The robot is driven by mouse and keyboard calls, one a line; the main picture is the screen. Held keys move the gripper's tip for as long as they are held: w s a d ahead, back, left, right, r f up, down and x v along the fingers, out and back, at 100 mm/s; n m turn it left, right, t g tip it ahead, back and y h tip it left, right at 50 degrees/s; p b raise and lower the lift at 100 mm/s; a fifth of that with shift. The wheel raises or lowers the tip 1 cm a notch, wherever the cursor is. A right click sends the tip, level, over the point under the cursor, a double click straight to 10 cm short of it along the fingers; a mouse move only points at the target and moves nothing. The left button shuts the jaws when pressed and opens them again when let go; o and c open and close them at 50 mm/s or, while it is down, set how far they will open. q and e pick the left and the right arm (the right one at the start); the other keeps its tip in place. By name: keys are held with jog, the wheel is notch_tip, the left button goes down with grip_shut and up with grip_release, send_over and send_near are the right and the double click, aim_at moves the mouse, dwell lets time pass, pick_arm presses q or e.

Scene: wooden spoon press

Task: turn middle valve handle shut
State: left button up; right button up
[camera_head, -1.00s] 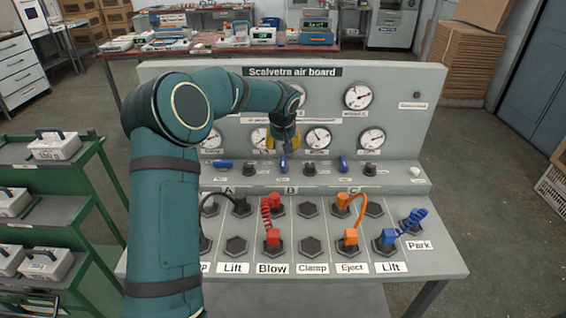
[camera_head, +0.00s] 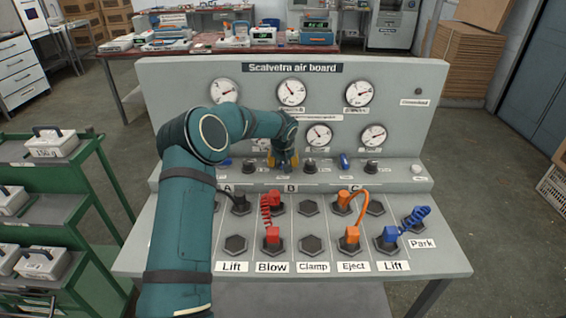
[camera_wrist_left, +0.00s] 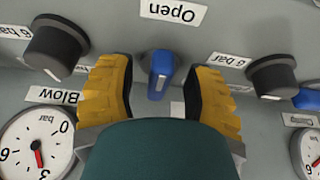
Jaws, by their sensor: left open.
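The middle valve handle is a small blue lever (camera_wrist_left: 161,75) under an upside-down "Open" label (camera_wrist_left: 173,11) in the left wrist view. My left gripper (camera_wrist_left: 162,88) is open, with one yellow-and-black finger on each side of the handle. Gaps show between the handle and both fingers. In the head view my left gripper (camera_head: 283,163) is down at the valve row above the letter B and hides most of this handle. My right gripper is not in view.
Black knobs (camera_wrist_left: 56,48) (camera_wrist_left: 272,77) flank the handle closely. Another blue handle (camera_head: 344,161) is to the right. Gauges (camera_head: 291,91) stand on the back panel. Red (camera_head: 266,212), orange (camera_head: 357,207) and blue (camera_head: 405,229) hoses are plugged in at the front.

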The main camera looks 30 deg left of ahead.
pick_arm(q)
grip_shut()
